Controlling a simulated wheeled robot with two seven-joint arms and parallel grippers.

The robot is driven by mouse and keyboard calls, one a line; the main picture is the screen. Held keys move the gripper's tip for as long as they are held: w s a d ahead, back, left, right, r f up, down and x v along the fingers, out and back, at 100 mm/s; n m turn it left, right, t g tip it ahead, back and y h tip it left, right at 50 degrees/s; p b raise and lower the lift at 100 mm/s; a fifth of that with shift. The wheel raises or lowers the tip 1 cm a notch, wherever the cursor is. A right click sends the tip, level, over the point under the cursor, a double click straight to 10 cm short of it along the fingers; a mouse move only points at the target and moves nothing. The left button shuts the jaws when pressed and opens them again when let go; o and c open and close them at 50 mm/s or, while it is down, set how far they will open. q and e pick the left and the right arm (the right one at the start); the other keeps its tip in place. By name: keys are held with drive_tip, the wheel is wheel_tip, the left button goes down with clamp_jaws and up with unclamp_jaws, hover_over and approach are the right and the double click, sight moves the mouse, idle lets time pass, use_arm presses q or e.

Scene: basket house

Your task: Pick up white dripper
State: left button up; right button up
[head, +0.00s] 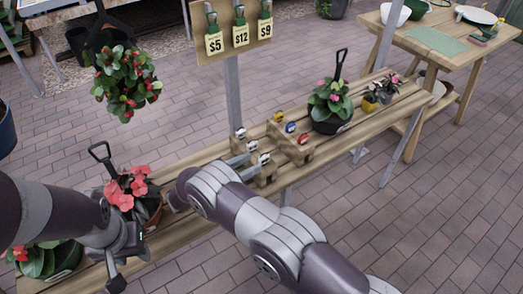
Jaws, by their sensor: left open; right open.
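Small dripper bottles stand in two wooden racks on the slatted bench. The near rack (264,178) holds whitish or pale ones, including a white dripper (265,158), another (253,146) and one at the far end (240,134). Their exact shades are hard to tell at this size. My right gripper (256,163) is open, its grey fingers reaching to the near rack beside the pale drippers; my arm hides part of it, and I cannot tell whether it touches one. My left gripper (128,262) is open and empty near the bench's left end, by the potted plants.
The second rack (291,141) holds blue, yellow and red-marked drippers. A red-flowered plant (136,190) and a leafy plant (48,262) stand at left. A black-potted plant (331,108) stands farther right. A price board (232,28) hangs above on a post.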

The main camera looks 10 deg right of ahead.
sight(259, 159)
drive_tip(key=p+x, duration=0.1)
drive_tip(key=x, duration=0.5)
drive_tip(key=shift+w+f, duration=0.1)
drive_tip(key=shift+w, duration=0.05)
drive_tip(key=c, duration=0.8)
wheel_tip(259, 159, up, 10)
drive_tip(key=shift+r, duration=0.1)
